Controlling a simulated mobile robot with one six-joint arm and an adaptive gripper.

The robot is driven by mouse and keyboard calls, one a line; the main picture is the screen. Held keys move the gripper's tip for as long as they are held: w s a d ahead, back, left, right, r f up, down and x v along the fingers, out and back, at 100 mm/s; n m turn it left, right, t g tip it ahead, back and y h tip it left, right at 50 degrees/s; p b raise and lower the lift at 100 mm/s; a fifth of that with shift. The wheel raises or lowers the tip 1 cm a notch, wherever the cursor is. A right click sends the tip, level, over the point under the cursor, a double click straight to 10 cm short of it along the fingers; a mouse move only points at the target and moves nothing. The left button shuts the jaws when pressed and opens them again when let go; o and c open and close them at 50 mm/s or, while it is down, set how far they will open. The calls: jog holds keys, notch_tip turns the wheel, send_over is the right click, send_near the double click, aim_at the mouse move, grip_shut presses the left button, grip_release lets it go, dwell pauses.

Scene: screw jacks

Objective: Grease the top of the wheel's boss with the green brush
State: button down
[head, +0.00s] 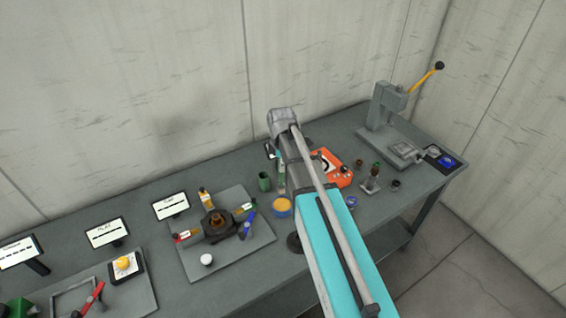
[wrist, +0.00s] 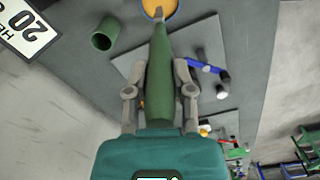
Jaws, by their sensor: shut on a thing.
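My gripper (wrist: 158,80) is shut on the green brush (wrist: 160,95), with one finger on each side of its handle. The brush's tip points to the top of the wrist view, over a pot of yellow-orange grease (wrist: 168,8); I cannot tell if it touches the grease. The pot (head: 282,207) also shows in the head view, just below my wrist, which mostly hides the gripper there. A dark wheel with a brown centre, seemingly the boss (head: 217,220), sits on a grey plate (head: 240,248) left of the pot.
A green cup (head: 264,181) stands close left of the pot. Coloured handled items, including a blue one (head: 247,222), surround the wheel. An orange box (head: 338,172) and a press (head: 388,110) stand to the right.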

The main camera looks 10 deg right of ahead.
aim_at(282, 184)
jog(key=shift+f, duration=0.1)
jog(key=shift+f+b, duration=2.9)
jog(key=shift+b, duration=0.1)
jog(key=shift+f+b, duration=0.3)
jog(key=shift+b, duration=0.05)
jog(key=shift+f, duration=0.2)
dwell(0.9)
jog(key=shift+r+p, duration=3.35)
jog(key=shift+r, duration=0.15)
